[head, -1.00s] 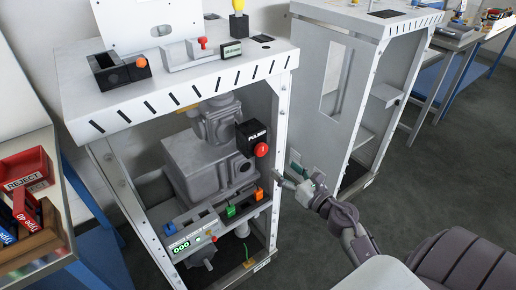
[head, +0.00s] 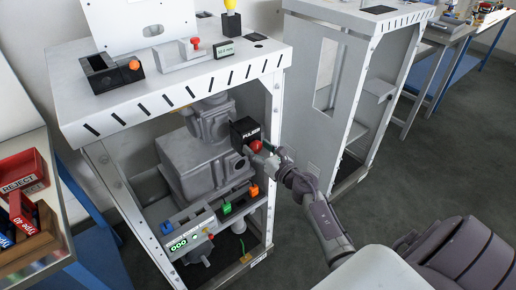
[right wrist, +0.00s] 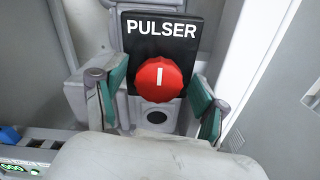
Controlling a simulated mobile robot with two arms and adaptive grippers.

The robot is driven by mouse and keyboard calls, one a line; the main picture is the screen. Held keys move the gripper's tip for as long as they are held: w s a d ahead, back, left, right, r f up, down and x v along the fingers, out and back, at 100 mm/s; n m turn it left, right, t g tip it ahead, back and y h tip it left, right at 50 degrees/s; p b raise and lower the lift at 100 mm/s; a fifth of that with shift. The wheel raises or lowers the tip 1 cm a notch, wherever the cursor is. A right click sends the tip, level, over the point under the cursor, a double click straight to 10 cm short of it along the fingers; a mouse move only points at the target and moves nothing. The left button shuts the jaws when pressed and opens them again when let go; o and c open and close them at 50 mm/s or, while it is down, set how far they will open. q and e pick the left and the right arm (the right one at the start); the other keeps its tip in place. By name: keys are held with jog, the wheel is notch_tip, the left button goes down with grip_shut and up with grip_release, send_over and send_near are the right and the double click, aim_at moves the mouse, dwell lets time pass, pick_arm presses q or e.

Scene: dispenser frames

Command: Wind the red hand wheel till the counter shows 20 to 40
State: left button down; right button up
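The red hand wheel (head: 256,146) sits on the black PULSER box (head: 240,130) inside the frame. In the right wrist view the wheel (right wrist: 162,84) faces me, with its white mark pointing up. My right gripper (head: 266,158) is open at the wheel. In the right wrist view its two green-padded fingers (right wrist: 160,100) stand left and right of the wheel, with gaps to it. The counter (head: 179,244) is on the grey panel low in the frame. Its green digits look like zeros, but they are small. My left gripper is not in view.
A white frame post (head: 273,150) stands just right of the wheel. Green (head: 226,208) and orange (head: 254,190) parts sit on the ledge below. A red REJECT bin (head: 24,172) is on the left bench. A second frame (head: 350,80) stands to the right.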

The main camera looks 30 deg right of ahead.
jog(key=c, duration=1)
jog(key=shift+m, duration=0.3)
jog(key=m+p, duration=0.1)
jog(key=m, duration=0.2)
jog(key=shift+m, duration=0.4)
jog(key=m+p, duration=0.1)
jog(key=m, duration=0.3)
jog(key=shift+d+f+m, duration=0.1)
jog(key=shift+d+m, duration=0.05)
jog(key=shift+m, duration=0.15)
jog(key=m+p, duration=0.1)
jog(key=m, duration=0.4)
jog(key=shift+f, duration=0.1)
jog(key=shift+f+m+p, duration=0.15)
jog(key=shift+m+p, duration=0.4)
jog(key=shift+m, duration=1.55)
